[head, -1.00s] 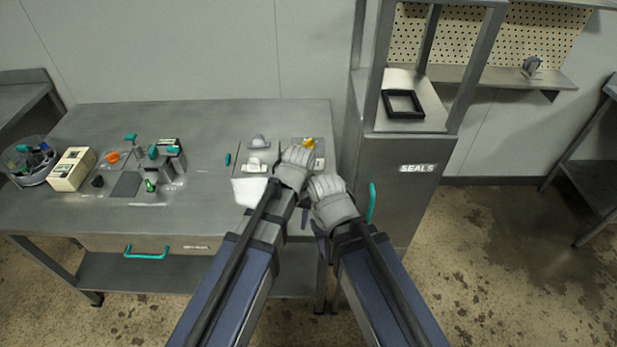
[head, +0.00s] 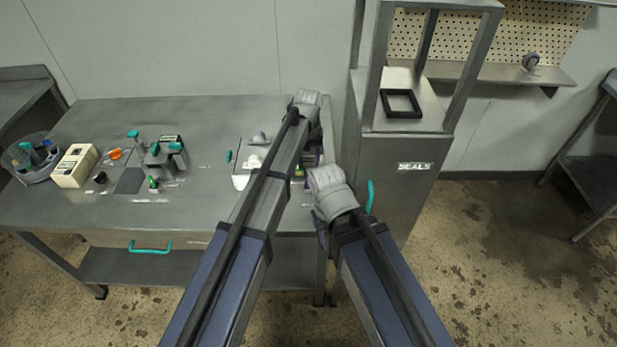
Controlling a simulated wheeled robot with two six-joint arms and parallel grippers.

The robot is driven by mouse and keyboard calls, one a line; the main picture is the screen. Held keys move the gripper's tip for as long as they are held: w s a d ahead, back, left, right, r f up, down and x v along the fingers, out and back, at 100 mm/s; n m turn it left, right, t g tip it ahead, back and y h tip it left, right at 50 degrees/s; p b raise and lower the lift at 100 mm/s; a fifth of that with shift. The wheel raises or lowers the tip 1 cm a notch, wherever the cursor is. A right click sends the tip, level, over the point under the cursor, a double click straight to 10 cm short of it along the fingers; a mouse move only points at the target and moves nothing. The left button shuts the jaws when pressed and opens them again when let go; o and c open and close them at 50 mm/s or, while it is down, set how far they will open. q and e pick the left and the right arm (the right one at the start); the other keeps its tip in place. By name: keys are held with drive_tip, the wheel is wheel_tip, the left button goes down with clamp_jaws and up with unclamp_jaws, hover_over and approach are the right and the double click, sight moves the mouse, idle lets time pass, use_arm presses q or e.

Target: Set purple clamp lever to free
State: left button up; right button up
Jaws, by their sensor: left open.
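My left gripper (head: 306,103) is stretched out over the back right part of the steel bench (head: 215,115). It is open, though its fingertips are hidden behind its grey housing. My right gripper (head: 328,188) is lower and nearer, in front of the gap between the bench and the cabinet; its jaws are hidden. I cannot pick out the purple clamp lever. Small purple patches show beside both wrists, but they look like parts of my arms. My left arm covers much of the fixtures at the bench's right end.
A grey-white fixture (head: 258,138) stands left of my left arm. Teal-handled fixtures (head: 165,152), a cream box (head: 74,165) and a round bin (head: 32,158) are further left. The SEALS cabinet (head: 395,190) stands close on the right, with a black frame (head: 401,103) on it.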

sight(308, 176)
use_arm(q)
wheel_tip(308, 176, down, 7)
drive_tip(key=b, duration=0.6)
drive_tip(key=shift+f, duration=0.1)
clamp_jaws()
idle(1.2)
